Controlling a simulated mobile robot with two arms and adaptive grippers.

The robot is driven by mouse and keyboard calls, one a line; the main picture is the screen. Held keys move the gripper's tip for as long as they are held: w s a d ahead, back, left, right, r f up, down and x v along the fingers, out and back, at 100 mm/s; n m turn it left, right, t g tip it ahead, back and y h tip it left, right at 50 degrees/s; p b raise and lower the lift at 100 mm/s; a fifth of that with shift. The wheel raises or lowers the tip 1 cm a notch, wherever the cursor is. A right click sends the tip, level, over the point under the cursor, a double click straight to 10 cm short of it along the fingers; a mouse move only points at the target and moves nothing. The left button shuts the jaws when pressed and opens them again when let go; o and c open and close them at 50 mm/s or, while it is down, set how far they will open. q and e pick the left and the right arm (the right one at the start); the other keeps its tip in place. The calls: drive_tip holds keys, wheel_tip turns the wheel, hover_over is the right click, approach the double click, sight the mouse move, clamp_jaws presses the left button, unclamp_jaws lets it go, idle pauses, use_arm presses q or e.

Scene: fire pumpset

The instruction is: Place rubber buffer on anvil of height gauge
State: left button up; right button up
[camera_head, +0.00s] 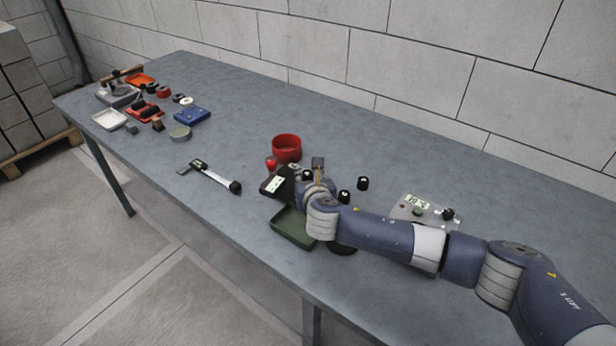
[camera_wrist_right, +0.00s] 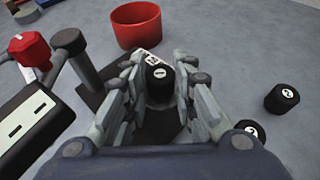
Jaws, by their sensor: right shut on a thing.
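A black rubber buffer (camera_wrist_right: 160,84), a short cylinder with a white mark on its end, is between the fingers of my right gripper (camera_wrist_right: 160,72) in the right wrist view. The gripper, also in the head view (camera_head: 310,178), is shut on it. The height gauge has a dark display unit (camera_head: 274,185), which shows at the left of the wrist view (camera_wrist_right: 30,125), with a grey post (camera_wrist_right: 82,62) and a red knob (camera_wrist_right: 30,50). The gripper is right beside the post. The anvil is mostly hidden by the fingers; I cannot tell whether the buffer touches it. My left gripper is out of view.
Two more black buffers (camera_head: 362,183) (camera_head: 344,196) stand right of the gripper. A red round bin (camera_head: 287,149) stands behind and a green tray (camera_head: 292,228) in front. A caliper (camera_head: 212,176) lies left on the table (camera_head: 240,110). A grey box (camera_head: 420,212) is right.

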drive_tip(key=o, duration=0.9)
drive_tip(key=shift+r, duration=0.1)
drive_tip(key=v, duration=1.2)
